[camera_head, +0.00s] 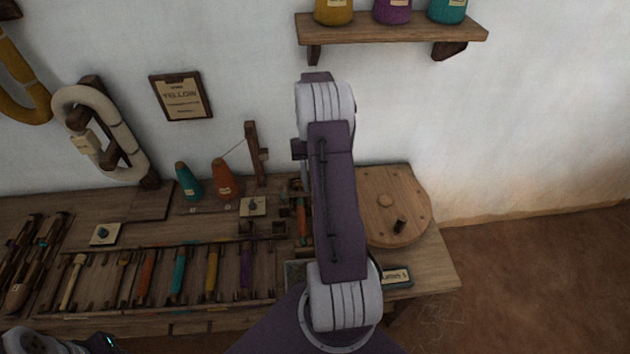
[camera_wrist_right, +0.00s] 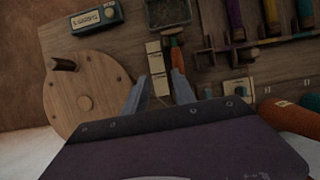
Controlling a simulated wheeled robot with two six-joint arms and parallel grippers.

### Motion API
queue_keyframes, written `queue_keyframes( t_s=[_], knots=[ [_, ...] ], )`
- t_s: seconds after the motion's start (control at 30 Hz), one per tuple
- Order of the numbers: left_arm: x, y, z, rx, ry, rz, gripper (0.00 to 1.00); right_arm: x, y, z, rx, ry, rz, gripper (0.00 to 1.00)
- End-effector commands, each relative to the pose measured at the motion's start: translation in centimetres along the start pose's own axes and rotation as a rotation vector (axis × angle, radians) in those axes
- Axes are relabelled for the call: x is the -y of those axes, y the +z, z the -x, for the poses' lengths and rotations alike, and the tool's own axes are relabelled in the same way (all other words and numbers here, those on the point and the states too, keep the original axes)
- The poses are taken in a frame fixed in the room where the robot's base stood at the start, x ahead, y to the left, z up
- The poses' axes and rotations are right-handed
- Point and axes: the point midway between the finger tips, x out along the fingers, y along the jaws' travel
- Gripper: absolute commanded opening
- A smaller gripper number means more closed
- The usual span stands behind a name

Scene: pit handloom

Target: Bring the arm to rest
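My right arm (camera_head: 335,200) rises through the middle of the head view, and its gripper is hidden behind the arm there. In the right wrist view my right gripper (camera_wrist_right: 160,82) has its two fingers apart, with nothing seen held between them. Beyond the fingertips are a pale wooden block (camera_wrist_right: 154,58) and an orange spool or tool (camera_wrist_right: 177,58) on the bench; the frames do not show contact. A piece of my left arm (camera_head: 45,343) shows at the bottom left edge; its gripper is out of view.
A wooden bench (camera_head: 440,265) carries a round wheel with a crank (camera_head: 378,190), a tray of coloured spools (camera_head: 195,299) and two thread cones, teal (camera_head: 187,182) and orange (camera_head: 223,180). A shelf (camera_head: 390,28) with jars is above. Floor at right is clear.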

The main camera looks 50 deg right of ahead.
Motion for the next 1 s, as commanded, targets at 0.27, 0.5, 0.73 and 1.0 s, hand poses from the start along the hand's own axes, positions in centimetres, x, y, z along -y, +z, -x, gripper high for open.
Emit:
queue_keyframes(
  t_s=[0.27, 0.5, 0.73, 1.0],
  knots=[
    [0.0, 0.0, 0.0, 0.0, 0.0, 0.0, 0.36, -0.4, 0.3, 0.1, 0.001, 0.0, 0.0, 0.32],
    [0.0, 0.0, 0.0, 0.0, 0.0, 0.0, 0.36, -0.3, 0.3, 0.1, 0.001, 0.0, 0.0, 0.32],
    [0.0, -0.1, 0.8, 0.0, 0.0, 0.0, 0.36, 1.7, 0.6, 1.7, -0.021, 0.02, 0.05, 0.32],
    [-0.1, -0.5, 5.0, 0.0, 0.0, 0.0, 0.36, 13.3, 12.2, 8.2, -0.147, 0.132, 0.42, 0.32]
  ],
)
